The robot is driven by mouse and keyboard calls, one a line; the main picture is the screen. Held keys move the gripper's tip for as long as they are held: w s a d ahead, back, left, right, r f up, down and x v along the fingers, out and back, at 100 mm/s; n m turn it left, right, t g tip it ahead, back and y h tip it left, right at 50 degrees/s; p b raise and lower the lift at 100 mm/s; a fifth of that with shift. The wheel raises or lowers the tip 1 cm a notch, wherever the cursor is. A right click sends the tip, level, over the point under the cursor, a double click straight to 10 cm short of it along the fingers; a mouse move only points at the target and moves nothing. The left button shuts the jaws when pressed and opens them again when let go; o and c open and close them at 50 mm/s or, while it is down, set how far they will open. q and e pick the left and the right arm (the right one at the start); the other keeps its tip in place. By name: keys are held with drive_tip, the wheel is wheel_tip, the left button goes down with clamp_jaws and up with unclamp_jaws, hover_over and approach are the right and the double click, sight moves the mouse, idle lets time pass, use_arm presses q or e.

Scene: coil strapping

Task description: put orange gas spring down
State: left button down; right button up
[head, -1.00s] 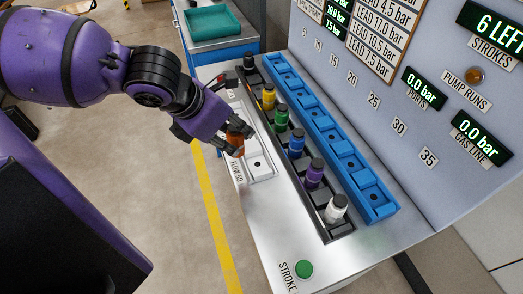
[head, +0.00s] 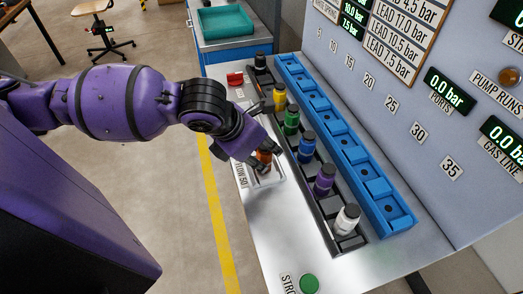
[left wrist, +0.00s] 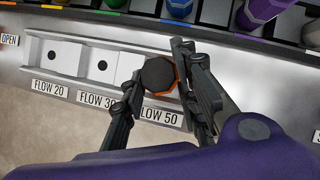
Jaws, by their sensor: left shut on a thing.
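The orange gas spring (head: 263,157) with a black cap is held by my left gripper (head: 265,150) at the near end of the white flow tray (head: 246,187). In the left wrist view, my left gripper (left wrist: 162,72) is shut with a finger on either side of the spring (left wrist: 171,82), and the black cap faces the camera. The spring is over the FLOW 50 place, whose seat it hides. I cannot tell whether its bottom touches the tray. The FLOW 20 and FLOW 30 places show empty seats in the wrist view. My right gripper is not in view.
A black rack (head: 332,234) beside the tray holds several coloured springs, including green (head: 291,121), purple (head: 324,180) and white (head: 347,219). A blue slotted block (head: 345,150) stands behind it. The green STROKE button (head: 309,284) is near the front, with clear metal tabletop before it.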

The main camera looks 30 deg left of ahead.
use_arm(q)
drive_tip(key=c, duration=1.3)
unclamp_jaws()
drive_tip(key=shift+c, duration=0.2)
drive_tip(key=shift+r, duration=0.1)
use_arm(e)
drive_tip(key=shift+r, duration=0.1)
use_arm(q)
drive_tip(key=p+v, duration=0.4)
drive_tip(key=v, duration=0.7)
drive_tip(key=shift+r, duration=0.35)
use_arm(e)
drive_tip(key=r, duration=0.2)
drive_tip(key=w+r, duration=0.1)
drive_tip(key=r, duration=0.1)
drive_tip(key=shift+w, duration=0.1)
use_arm(q)
drive_tip(key=shift+s+a, duration=0.15)
